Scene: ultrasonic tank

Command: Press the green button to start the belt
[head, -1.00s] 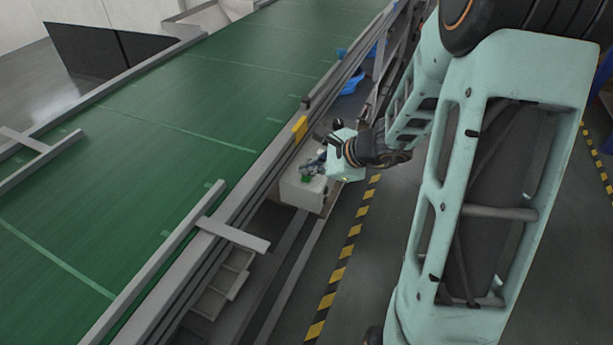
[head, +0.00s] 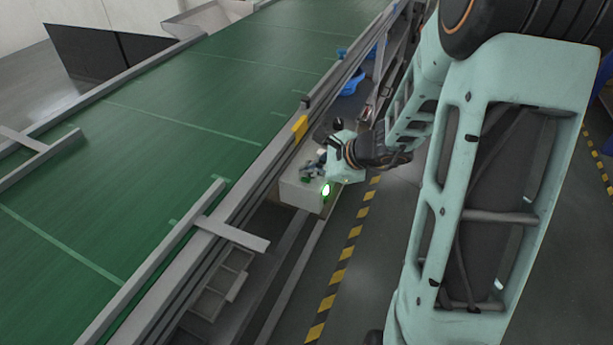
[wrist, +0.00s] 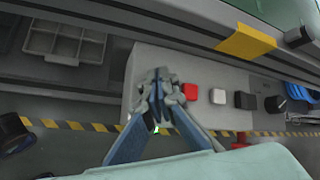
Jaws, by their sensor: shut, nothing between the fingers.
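The pale control box (head: 296,194) is beside the belt's near rail, and its face also shows in the wrist view (wrist: 146,62). My gripper (head: 308,173) is shut and empty, with its fingertips at the box's face; they also show in the wrist view (wrist: 159,84). A dark green spot shows on the box at the fingertips in the head view; the green button itself is hidden behind my fingers in the wrist view. I cannot tell if the tips touch it. A bright green light (head: 325,191) glows at the box's edge. The green belt (head: 170,130) runs alongside.
A red button (wrist: 190,91), a white button (wrist: 218,96) and a black button (wrist: 240,100) are in a row right of my fingers. The belt's metal rail and a yellow block (head: 299,127) are close. Yellow-black floor tape (head: 342,265) runs alongside.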

